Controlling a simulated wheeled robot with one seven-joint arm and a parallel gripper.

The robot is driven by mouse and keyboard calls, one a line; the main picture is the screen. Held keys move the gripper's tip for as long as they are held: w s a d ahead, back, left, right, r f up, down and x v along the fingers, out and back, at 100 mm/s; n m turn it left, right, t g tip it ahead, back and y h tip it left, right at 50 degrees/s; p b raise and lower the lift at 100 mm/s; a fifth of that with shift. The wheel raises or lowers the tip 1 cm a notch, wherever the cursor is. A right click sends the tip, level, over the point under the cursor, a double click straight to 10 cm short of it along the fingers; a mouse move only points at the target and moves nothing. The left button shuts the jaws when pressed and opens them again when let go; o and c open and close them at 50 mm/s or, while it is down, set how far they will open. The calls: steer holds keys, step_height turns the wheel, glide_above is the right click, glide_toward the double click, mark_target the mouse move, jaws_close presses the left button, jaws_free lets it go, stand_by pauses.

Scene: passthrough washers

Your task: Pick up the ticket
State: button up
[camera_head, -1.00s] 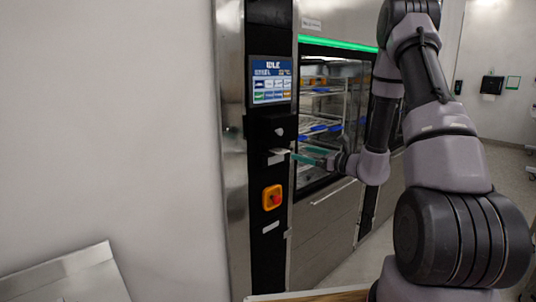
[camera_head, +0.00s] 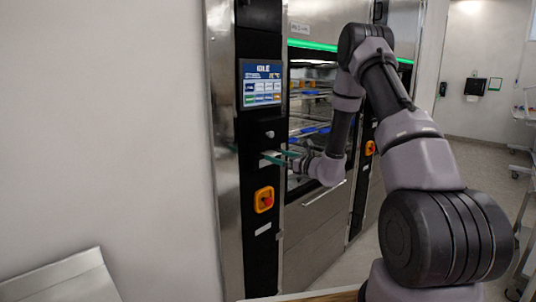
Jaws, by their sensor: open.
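The ticket (camera_head: 272,159) shows as a small pale strip at the slot in the black control panel (camera_head: 259,208), below the screen. The fingers are open and lie right by the ticket. I cannot tell whether they touch it or sit on both sides of it, since they are small in this view.
The panel has a lit screen (camera_head: 262,83) above the slot and an orange switch with a red knob (camera_head: 264,199) below it. The washer's glass door with racks inside is behind my arm. A pale metal surface (camera_head: 62,277) is at the lower left. Open floor lies at the right.

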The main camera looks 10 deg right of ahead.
steer(key=shift+w+a, duration=0.2)
steer(key=shift+w, duration=0.05)
steer(key=c, duration=1.3)
steer(key=shift+o, duration=0.2)
steer(key=shift+r, duration=0.1)
steer(key=v, duration=1.8)
